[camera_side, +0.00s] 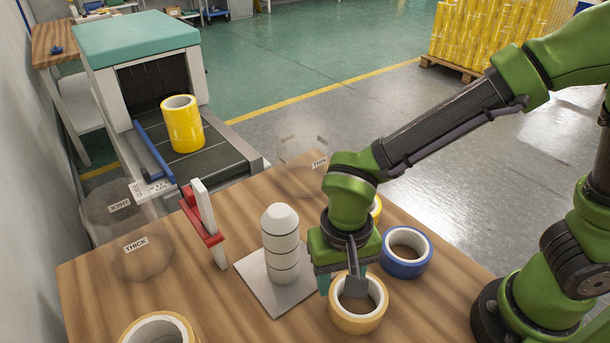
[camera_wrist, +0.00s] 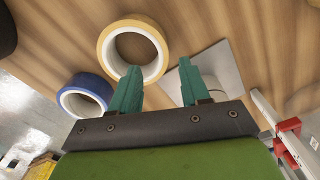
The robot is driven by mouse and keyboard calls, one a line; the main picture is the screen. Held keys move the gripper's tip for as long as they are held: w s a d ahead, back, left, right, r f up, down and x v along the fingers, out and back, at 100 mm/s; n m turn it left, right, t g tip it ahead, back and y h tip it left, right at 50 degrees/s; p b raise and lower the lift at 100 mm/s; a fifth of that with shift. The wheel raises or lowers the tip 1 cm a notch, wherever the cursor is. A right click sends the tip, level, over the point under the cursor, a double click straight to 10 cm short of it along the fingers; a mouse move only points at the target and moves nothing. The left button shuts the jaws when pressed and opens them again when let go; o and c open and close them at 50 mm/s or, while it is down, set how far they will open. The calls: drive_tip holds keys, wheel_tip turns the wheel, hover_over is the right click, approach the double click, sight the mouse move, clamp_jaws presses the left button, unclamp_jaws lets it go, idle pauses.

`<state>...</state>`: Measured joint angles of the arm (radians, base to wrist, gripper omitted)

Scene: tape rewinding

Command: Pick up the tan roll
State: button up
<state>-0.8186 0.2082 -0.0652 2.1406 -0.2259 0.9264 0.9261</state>
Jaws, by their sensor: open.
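A tan roll (camera_side: 357,323) with a white core lies flat on the table near the front, right below my gripper (camera_side: 341,283). It also shows in the wrist view (camera_wrist: 153,28), above and left of my gripper (camera_wrist: 159,68). A larger tan roll (camera_side: 188,330) is partly cut off at the side view's bottom left.
A blue roll (camera_side: 405,268) lies right of the tan roll. A yellow roll (camera_side: 377,208) is mostly hidden behind my gripper. A white segmented post (camera_side: 281,240) on a grey plate (camera_side: 258,277) and a red-and-white stand (camera_side: 205,228) are to the left. A tall yellow roll (camera_side: 183,127) stands on the conveyor.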

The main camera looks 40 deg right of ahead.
sight(334, 300)
drive_tip(key=f, duration=0.7)
drive_tip(key=shift+w+a+f, duration=0.1)
drive_tip(key=shift+a+f, duration=0.15)
drive_tip(key=shift+c, duration=0.2)
clamp_jaws()
